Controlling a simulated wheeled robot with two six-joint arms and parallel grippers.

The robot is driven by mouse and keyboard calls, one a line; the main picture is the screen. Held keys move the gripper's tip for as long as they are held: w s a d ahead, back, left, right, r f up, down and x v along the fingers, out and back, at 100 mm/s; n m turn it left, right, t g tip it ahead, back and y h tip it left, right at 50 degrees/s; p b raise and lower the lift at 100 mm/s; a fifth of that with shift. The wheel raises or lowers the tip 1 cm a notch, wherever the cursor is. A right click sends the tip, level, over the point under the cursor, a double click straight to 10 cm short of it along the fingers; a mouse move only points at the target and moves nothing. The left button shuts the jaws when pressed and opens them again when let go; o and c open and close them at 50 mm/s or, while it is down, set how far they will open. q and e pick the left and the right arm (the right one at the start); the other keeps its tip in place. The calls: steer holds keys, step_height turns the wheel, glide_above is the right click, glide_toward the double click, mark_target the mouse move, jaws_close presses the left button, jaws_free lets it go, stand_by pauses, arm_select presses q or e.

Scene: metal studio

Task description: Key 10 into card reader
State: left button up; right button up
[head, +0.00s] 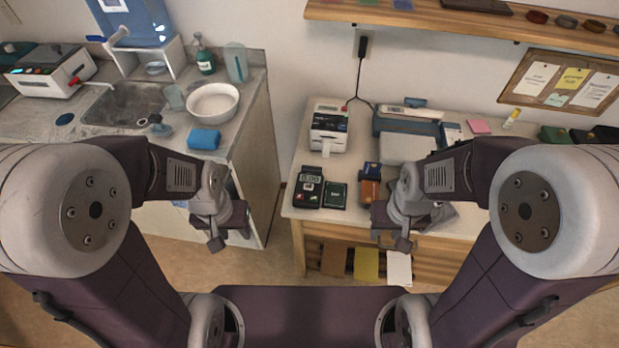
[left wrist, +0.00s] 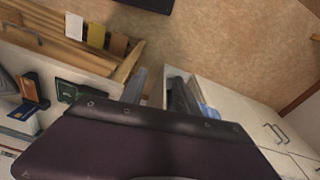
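The card reader (head: 309,187) is a small dark device with a pale display and a keypad, lying near the front left edge of the right counter. Its display digits and key labels are too small to read surely. A dark green pad (head: 335,195) lies just right of it; this pad also shows in the left wrist view (left wrist: 68,92). My left gripper (head: 229,236) is open and empty, in front of the gap between the counters, left of the reader. My right gripper (head: 390,238) looks open and empty, right of the reader at the counter's front edge.
A label printer (head: 328,130) stands behind the reader. An orange and blue card holder (head: 370,182) stands right of the green pad. A sink (head: 125,104) is at left.

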stand_by(0.4)
arm_select(q)
jaws_close()
stand_by(1.6)
